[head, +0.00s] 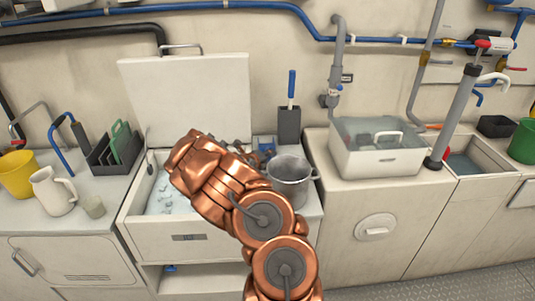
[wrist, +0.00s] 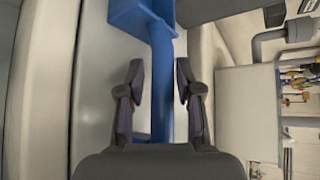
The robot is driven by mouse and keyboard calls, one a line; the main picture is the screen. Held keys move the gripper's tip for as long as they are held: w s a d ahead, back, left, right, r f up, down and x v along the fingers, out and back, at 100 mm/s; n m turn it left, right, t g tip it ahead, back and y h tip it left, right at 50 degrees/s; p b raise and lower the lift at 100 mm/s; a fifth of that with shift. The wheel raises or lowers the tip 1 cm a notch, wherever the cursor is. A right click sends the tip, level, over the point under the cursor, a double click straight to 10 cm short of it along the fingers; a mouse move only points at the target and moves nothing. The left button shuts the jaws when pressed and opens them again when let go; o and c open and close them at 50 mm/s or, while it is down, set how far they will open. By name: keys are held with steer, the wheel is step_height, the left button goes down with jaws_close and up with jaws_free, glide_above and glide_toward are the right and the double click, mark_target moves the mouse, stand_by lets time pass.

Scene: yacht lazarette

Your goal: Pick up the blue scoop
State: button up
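The blue scoop (wrist: 162,75) fills the upper middle of the wrist view, its broad head at the top and its handle running down between my fingers. My gripper (wrist: 160,82) is open, with one finger on each side of the handle. A gap shows between the left finger and the handle; the right finger is very close to it, and I cannot tell if it touches.
An open white chest (head: 172,241) with ice-like pieces lies under the arm, its lid raised behind. A grey metal pot (head: 290,178) stands close to the arm's right. A dark holder (head: 289,127) with a blue-handled tool stands behind the pot.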

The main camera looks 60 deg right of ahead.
jaws_close()
steer(key=shift+r, duration=0.1)
stand_by(0.3)
steer(key=shift+r, duration=0.25)
steer(key=r, duration=0.3)
steer(key=shift+w+a, duration=0.1)
steer(key=shift+a, duration=0.3)
steer(key=w+a, duration=0.1)
steer(key=a, duration=0.6)
steer(key=w+a+r, duration=0.1)
steer(key=w+a, duration=0.1)
steer(key=a, duration=0.5)
steer(key=shift+w+a+r, duration=0.15)
steer(key=shift+w+a, duration=0.1)
steer(key=shift+a, duration=0.15)
